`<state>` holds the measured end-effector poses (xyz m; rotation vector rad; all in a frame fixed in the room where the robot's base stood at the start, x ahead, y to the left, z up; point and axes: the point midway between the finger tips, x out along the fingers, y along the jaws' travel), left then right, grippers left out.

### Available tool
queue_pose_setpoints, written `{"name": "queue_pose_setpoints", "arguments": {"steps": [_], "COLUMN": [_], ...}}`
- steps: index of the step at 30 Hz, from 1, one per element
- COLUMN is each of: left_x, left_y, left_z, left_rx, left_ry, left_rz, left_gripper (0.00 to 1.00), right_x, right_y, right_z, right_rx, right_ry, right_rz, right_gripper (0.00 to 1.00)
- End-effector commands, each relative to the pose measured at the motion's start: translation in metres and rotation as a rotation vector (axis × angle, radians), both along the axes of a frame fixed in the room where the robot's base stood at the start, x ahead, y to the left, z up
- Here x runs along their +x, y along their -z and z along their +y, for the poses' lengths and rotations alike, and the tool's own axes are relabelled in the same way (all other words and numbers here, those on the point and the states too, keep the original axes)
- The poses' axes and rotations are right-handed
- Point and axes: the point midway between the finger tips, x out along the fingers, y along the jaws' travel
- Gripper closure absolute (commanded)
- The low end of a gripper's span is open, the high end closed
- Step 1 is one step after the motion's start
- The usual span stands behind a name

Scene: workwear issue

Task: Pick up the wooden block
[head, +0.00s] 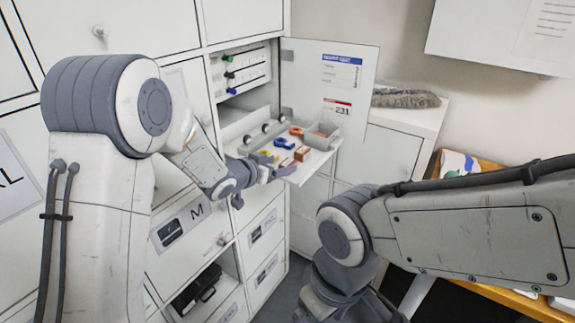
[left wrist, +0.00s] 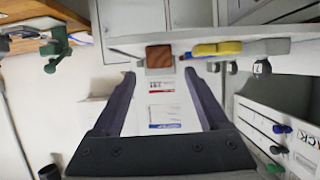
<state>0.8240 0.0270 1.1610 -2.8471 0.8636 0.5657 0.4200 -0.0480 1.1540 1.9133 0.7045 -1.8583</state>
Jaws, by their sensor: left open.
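The wooden block (head: 302,153) is a small brown block on the pulled-out white tray (head: 318,163) in the head view. In the left wrist view the block (left wrist: 158,56) is reddish brown and sits at the tray's edge, a little beyond the fingertips and between their lines. My left gripper (head: 268,171) is at the tray's near side, open and empty. In the left wrist view its two dark fingers (left wrist: 160,78) are spread wide with nothing between them. My right arm comes in from the right, but its gripper is not seen.
A yellow item (left wrist: 216,48) lies beside the block. Locker fronts fill the left side.

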Motion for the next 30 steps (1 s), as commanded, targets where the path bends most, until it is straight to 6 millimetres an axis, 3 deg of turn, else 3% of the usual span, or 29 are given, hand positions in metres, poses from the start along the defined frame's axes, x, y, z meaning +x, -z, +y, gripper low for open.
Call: {"name": "queue_pose_setpoints", "arguments": {"steps": [10,20,26,30], "left_x": [0.033,0.039,0.039,0.039], "left_y": [0.015,0.020,0.020,0.019], "left_z": [-0.021,-0.025,-0.025,-0.025], "left_rx": [0.001,0.000,0.001,0.000], "left_ry": [0.001,0.000,0.000,0.000], "left_rz": [0.002,0.000,0.001,0.000], "left_gripper": [0.22,0.22,0.99,1.00], "right_x": [0.000,0.000,0.000,0.000], "right_y": [-0.024,-0.024,-0.024,-0.024], "right_z": [0.000,0.000,0.000,0.000], "right_rx": [0.000,0.000,0.000,0.000], "right_ry": [0.001,0.001,0.001,0.001], "right_rz": [0.000,0.000,0.000,0.000], "right_gripper": [0.04,0.04,0.04,0.04]}}
